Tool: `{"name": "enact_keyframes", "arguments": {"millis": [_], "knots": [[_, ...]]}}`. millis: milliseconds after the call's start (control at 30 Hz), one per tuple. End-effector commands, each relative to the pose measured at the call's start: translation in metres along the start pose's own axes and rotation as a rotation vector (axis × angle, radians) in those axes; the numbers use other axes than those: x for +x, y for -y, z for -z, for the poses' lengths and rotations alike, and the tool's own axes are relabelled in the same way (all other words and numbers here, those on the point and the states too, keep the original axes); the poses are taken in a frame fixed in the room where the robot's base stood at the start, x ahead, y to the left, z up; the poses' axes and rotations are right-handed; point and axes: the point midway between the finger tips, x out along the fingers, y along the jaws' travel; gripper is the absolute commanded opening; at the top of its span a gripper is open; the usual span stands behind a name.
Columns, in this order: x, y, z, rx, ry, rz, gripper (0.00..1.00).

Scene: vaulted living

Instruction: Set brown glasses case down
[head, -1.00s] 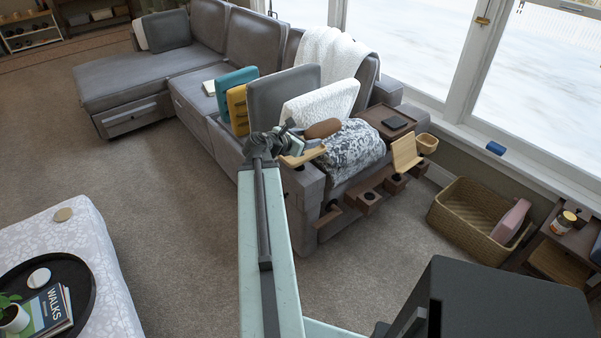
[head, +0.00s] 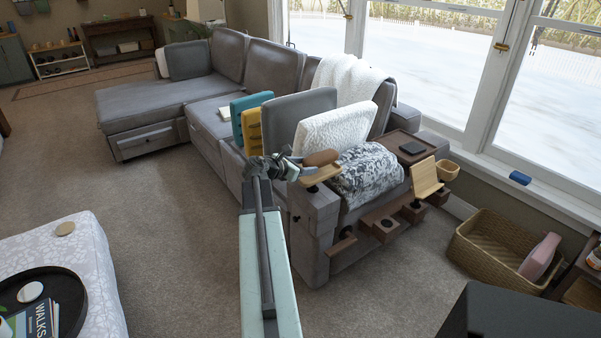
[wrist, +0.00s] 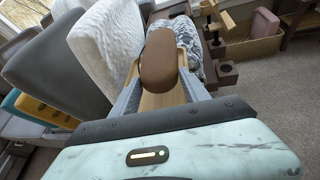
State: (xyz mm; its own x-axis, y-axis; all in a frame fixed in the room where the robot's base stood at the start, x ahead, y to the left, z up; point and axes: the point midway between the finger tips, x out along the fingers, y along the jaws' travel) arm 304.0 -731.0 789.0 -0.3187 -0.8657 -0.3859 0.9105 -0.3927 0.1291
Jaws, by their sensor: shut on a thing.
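The brown glasses case (head: 321,158) is a smooth rounded oblong. My gripper (head: 298,163) is shut on it, over the near arm of the grey sofa. In the wrist view the case (wrist: 160,62) lies lengthwise between the two fingers (wrist: 158,85), with its far end past them. A light wooden tray (head: 323,175) sits on the sofa arm just below the case, and its pale wood also shows under the case in the wrist view. I cannot tell whether the case touches the tray.
A white cushion (head: 335,130) and a patterned grey blanket (head: 368,174) are close beside the case. A dark tray (head: 401,146) is on the far sofa arm. Wooden caddies (head: 388,222) and a wicker basket (head: 497,252) are to the right. Carpet (head: 170,215) is open at left.

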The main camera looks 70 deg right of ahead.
Motion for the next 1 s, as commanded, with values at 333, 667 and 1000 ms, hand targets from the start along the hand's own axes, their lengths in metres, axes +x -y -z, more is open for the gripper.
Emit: {"name": "enact_keyframes", "arguments": {"millis": [333, 667, 1000], "knots": [[0.005, -0.032, 0.008, -0.001, 0.001, 0.002, 0.11], [0.019, -0.027, 0.041, -0.001, 0.001, 0.002, 0.11], [0.019, -0.027, 0.041, 0.0, 0.001, 0.002, 0.64]]}}
